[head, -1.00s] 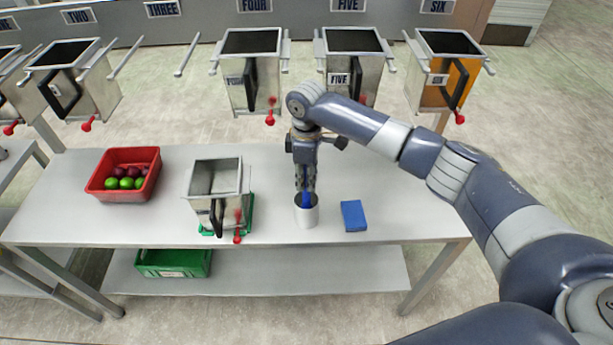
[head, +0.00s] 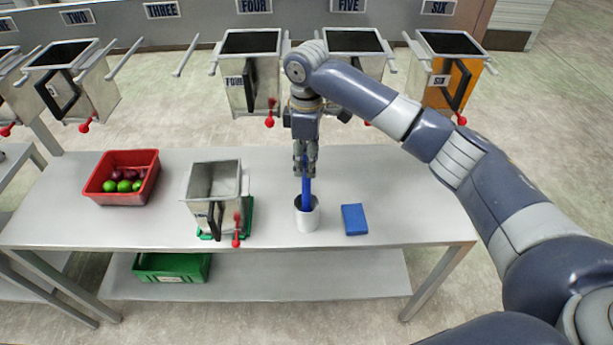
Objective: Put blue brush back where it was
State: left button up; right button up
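The blue brush (head: 306,196) stands upright with its lower end inside a white cup (head: 307,220) on the table. My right gripper (head: 305,170) points straight down over the cup, with its fingertips at the upper end of the brush's visible part. The fingers are small here, and I cannot tell whether they still grip the brush or are apart around it. The brush's lower end is hidden by the cup wall. My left gripper is not in view.
A blue block (head: 354,219) lies right of the cup. Left of it stands a metal container (head: 214,185) on a green base, then a red crate (head: 103,192) of fruit. A green crate (head: 150,274) sits on the lower shelf. Numbered metal bins (head: 238,92) line the back.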

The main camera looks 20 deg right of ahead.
jog(key=shift+r+b, duration=0.35)
jog(key=shift+r, duration=1.95)
